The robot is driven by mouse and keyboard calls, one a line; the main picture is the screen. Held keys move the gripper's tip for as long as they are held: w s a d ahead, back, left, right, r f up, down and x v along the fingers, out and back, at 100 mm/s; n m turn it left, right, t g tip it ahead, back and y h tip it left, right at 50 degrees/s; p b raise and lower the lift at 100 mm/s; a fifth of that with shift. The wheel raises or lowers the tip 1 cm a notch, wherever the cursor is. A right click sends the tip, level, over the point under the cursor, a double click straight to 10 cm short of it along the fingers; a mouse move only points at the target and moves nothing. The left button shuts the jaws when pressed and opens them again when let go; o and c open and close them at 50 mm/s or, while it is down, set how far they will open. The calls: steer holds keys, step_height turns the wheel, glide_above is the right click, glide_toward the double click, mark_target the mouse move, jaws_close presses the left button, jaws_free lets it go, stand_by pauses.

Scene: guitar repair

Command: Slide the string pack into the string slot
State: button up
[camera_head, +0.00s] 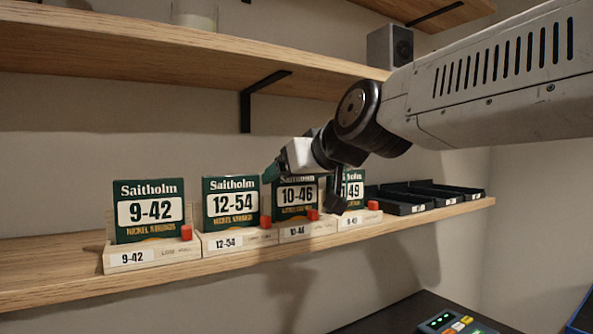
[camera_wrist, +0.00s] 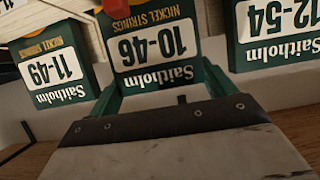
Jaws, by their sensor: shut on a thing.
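The green 10-46 string pack (camera_head: 296,194) stands upright at the wooden holder labelled 10-46 (camera_head: 296,232). My gripper (camera_head: 303,177) is over its top edge from above and behind. In the wrist view, the pack (camera_wrist: 152,48) appears upside down between my two green fingers (camera_wrist: 160,92), and my gripper is shut on it. The pack's lower edge meets the holder's front lip; how deep it sits in the slot cannot be told. A red tab (camera_head: 313,214) is at the holder's right end.
Packs 9-42 (camera_head: 150,211) and 12-54 (camera_head: 231,203) stand in holders to the left. Pack 11-49 (camera_head: 352,188) stands close on the right, partly hidden by my wrist. Black trays (camera_head: 425,196) lie farther right on the shelf (camera_head: 60,270). An upper shelf (camera_head: 130,45) overhangs.

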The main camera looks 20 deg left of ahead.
steer(key=o, duration=0.9)
steer(key=shift+c, duration=0.2)
steer(key=v, duration=0.7)
steer(key=shift+s+d+r, duration=0.15)
steer(key=shift+s+d, duration=0.1)
steer(key=shift+d, duration=0.05)
steer(key=s+d+r, duration=0.1)
steer(key=s+d, duration=0.6)
steer(key=d, duration=0.1)
steer(key=shift+d+r, duration=0.2)
steer(key=shift+r, duration=0.05)
stand_by(0.4)
stand_by(0.4)
